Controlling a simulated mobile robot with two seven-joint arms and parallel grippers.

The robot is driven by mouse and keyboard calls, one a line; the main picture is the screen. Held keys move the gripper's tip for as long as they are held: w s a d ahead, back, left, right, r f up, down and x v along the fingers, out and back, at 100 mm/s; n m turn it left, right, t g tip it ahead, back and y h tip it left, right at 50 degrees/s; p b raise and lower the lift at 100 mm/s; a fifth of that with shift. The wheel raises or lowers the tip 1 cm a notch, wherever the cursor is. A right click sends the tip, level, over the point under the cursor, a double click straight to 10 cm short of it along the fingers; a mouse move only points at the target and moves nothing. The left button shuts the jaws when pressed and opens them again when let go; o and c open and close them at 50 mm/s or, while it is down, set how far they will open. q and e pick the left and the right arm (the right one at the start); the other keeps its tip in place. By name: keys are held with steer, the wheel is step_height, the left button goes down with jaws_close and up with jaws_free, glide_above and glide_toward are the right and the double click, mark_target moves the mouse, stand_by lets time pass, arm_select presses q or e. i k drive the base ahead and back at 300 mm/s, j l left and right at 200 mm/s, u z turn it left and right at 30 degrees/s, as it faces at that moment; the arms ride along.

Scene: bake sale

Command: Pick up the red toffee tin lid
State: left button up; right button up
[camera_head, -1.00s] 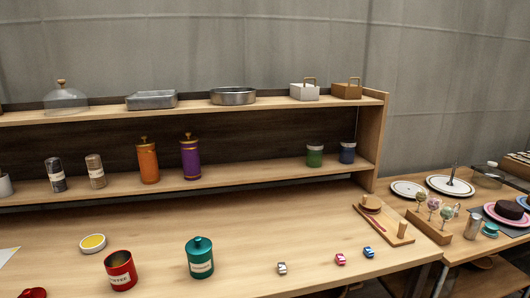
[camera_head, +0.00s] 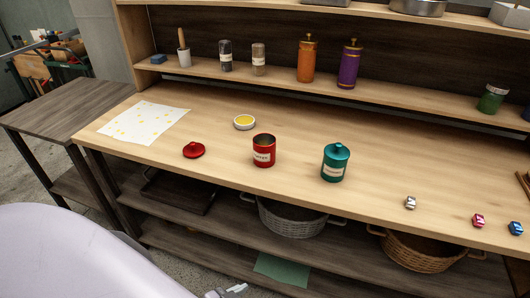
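The red toffee tin lid (camera_head: 194,150) lies on the wooden counter, left of the open red tin (camera_head: 264,151). It is a low red disc with a round knob on top, knob up, with clear counter around it. The red tin stands upright without a lid and has a pale label. A small grey metal part at the bottom edge looks like the tip of my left gripper (camera_head: 228,291). It is well below and in front of the lid, and most of it is cut off. My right gripper is not in view.
A teal lidded tin (camera_head: 335,163) stands right of the red tin. A small dish of yellow filling (camera_head: 244,122) is behind the lid, and a spotted white sheet (camera_head: 145,122) lies to its left. Baskets (camera_head: 292,216) sit on the shelf below. The counter's front edge is near the lid.

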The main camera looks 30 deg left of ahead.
mark_target(193, 150)
steer(key=u, duration=1.55)
steer(key=i+j+z, duration=0.1)
steer(key=j, duration=0.25)
steer(key=i+j+z, duration=0.1)
steer(key=i+j, duration=0.2)
steer(key=i+j+z, duration=0.1)
steer(key=j, duration=0.35)
steer(key=i+j+z, duration=0.1)
steer(key=i+j, duration=0.2)
steer(key=i+j+z, duration=0.1)
steer(key=j, duration=0.4)
